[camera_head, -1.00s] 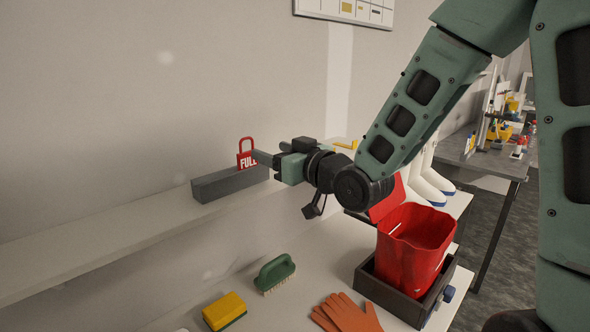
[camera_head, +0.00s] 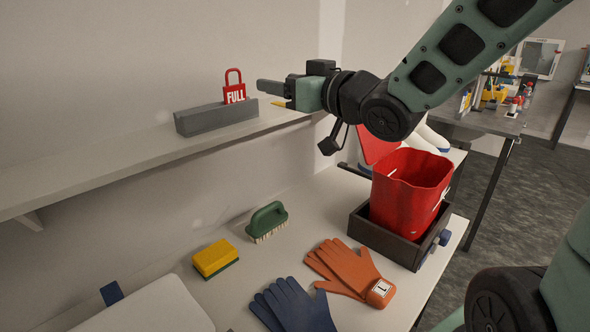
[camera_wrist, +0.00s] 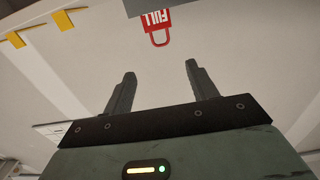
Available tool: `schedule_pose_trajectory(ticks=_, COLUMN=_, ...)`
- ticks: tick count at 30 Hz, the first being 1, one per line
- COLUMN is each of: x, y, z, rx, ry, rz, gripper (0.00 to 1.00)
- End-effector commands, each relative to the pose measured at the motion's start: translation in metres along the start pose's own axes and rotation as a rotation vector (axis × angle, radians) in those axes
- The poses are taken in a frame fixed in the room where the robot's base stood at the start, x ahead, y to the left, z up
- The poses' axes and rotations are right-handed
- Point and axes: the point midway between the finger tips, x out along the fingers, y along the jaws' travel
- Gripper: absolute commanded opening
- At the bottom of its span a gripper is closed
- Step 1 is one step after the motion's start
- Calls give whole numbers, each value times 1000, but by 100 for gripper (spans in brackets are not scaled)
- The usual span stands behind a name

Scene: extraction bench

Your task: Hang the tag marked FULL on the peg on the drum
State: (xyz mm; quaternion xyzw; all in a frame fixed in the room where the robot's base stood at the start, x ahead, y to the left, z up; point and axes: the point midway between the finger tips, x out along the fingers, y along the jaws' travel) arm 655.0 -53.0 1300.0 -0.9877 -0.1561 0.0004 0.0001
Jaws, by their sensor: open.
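The red tag marked FULL (camera_head: 235,88), shaped like a padlock with a loop on top, stands upright in a grey block holder (camera_head: 216,116) on the wall shelf. My gripper (camera_head: 270,95) is open and empty, to the right of the tag and apart from it, at about its height. In the wrist view the tag (camera_wrist: 156,24) appears upside down beyond the two spread fingers (camera_wrist: 158,82), roughly centred between them. The red drum (camera_head: 408,190) sits in a dark tray (camera_head: 388,240) on the bench. I cannot make out a peg on it.
The shelf (camera_head: 110,160) runs along the wall, bare left of the holder. On the bench below lie a green brush (camera_head: 268,222), a yellow sponge (camera_head: 214,258), orange gloves (camera_head: 345,268) and blue gloves (camera_head: 292,305). Another bench (camera_head: 490,122) stands behind at the right.

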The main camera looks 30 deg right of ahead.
Motion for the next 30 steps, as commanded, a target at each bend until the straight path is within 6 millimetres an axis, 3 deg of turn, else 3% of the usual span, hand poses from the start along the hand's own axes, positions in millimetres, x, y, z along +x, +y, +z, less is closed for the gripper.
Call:
schedule_pose_trajectory(ticks=4, x=1, y=-1, z=2, rx=0, ry=-9, rz=0, gripper=58)
schedule_pose_trajectory(ticks=7, x=3, y=-10, z=15, rx=2, ry=-72, rz=3, gripper=58)
schedule_pose_trajectory(ticks=11, x=1, y=-39, z=59, rx=-3, ry=-277, rz=3, gripper=58)
schedule_pose_trajectory(ticks=14, x=-14, y=-71, z=104, rx=-20, ry=-506, rz=-17, gripper=58)
schedule_pose_trajectory(ticks=17, x=-45, y=-105, z=146, rx=-51, ry=-749, rz=-58, gripper=58)
schedule_pose_trajectory(ticks=21, x=-108, y=-150, z=191, rx=-119, ry=-1083, rz=-150, gripper=58)
schedule_pose_trajectory(ticks=27, x=-188, y=-185, z=215, rx=-212, ry=-1418, rz=-275, gripper=58)
schedule_pose_trajectory(ticks=30, x=-209, y=-191, z=217, rx=-236, ry=-1499, rz=-307, gripper=61)
